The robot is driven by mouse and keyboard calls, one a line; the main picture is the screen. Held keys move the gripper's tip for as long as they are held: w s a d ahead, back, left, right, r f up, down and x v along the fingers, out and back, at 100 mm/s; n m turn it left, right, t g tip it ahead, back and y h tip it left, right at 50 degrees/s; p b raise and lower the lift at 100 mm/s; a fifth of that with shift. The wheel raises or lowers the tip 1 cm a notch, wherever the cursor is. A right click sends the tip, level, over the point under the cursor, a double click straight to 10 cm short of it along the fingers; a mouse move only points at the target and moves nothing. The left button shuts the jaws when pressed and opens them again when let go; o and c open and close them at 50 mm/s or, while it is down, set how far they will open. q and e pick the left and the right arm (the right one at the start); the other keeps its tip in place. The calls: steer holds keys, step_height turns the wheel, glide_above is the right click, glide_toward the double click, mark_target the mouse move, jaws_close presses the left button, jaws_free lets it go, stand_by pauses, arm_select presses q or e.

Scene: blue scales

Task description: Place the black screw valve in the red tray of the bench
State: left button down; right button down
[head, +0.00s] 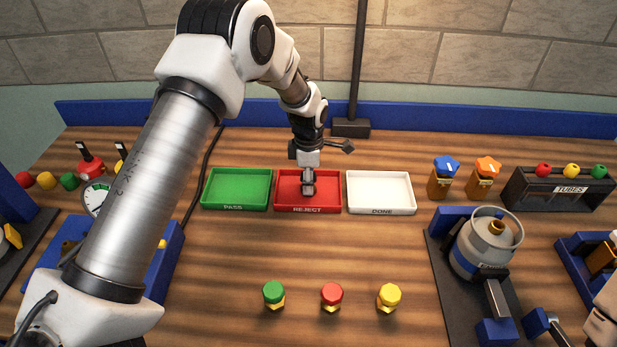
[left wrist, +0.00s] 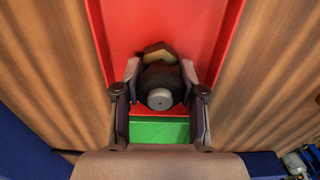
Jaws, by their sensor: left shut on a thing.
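The black screw valve (left wrist: 160,82) is held between the two fingers of my left gripper (left wrist: 160,95) in the left wrist view. It has a dark round body with a grey round end facing the camera and a brass-coloured part beyond. In the head view my left gripper (head: 309,182) points down over the red tray (head: 288,190), labelled REJECT, in the middle of the bench. The valve is mostly hidden there, and I cannot tell whether it touches the tray floor. The red tray also fills the middle of the left wrist view (left wrist: 165,25). My right gripper is not in view.
A green tray (head: 237,188) stands left of the red one, a white tray (head: 381,190) right. Several coloured-top valves stand in front, including a red one (head: 332,293). A gas cylinder (head: 480,250) and a tubes rack (head: 558,192) stand right. A black post (head: 351,128) rises behind.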

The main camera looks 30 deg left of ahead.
arm_select(q)
steer(key=shift+f, duration=0.15)
steer(key=c, duration=0.7)
jaws_free()
step_height(320, 180, up, 12)
steer(key=shift+r+b, duration=0.2)
steer(key=shift+b, duration=1.05)
